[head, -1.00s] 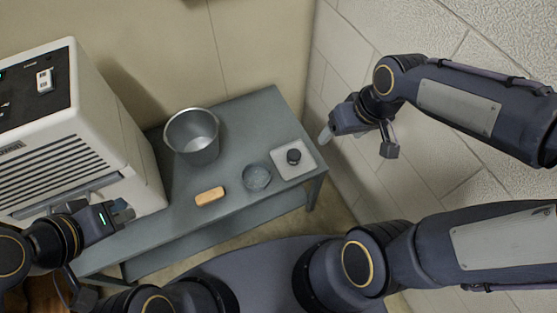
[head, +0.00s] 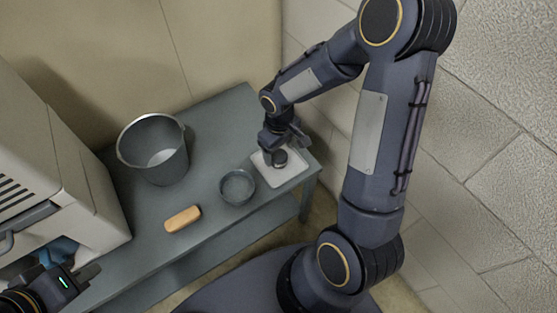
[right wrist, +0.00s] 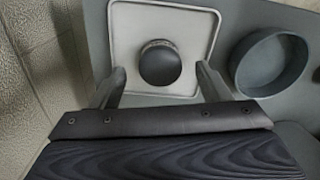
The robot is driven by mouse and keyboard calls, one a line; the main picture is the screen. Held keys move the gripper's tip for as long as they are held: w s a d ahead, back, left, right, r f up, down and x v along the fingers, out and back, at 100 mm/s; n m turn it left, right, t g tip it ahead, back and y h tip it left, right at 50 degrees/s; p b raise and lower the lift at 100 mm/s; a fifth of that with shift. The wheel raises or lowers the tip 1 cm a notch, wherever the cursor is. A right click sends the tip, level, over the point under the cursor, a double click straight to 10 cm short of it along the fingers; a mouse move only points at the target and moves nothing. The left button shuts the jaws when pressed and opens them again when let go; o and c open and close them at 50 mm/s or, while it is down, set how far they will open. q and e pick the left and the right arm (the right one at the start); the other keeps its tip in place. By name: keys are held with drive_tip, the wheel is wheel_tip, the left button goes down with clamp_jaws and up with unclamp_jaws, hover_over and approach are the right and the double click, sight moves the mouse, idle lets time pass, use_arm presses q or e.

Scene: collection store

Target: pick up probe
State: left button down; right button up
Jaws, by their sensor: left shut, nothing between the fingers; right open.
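A dark, rounded object (head: 280,157), which I take to be the probe, stands on a white square tray (head: 288,175) at the right end of the table. In the right wrist view the dark object (right wrist: 160,66) shows its round top, inside the pale-rimmed tray (right wrist: 125,40). My right gripper (head: 283,145) is open just above it. In the right wrist view the open fingers (right wrist: 161,78) lie on either side, slightly nearer than the object, apart from it. My left gripper (head: 88,272) is shut and empty at the lower left, beside the white cabinet.
The grey table (head: 215,180) also holds a metal bucket (head: 150,165), a round grey dish (head: 237,188) left of the tray, and a tan block (head: 183,219). The dish (right wrist: 272,68) is close to the right finger. A white cabinet (head: 75,170) stands left; a block wall (head: 480,180) is right.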

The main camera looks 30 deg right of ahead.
wheel_tip(320, 180, down, 3)
drive_tip(key=shift+r+b, duration=0.1)
drive_tip(key=shift+b, duration=0.2)
drive_tip(key=shift+c, duration=0.4)
drive_tip(key=c, duration=1)
drive_tip(key=shift+r, duration=0.1)
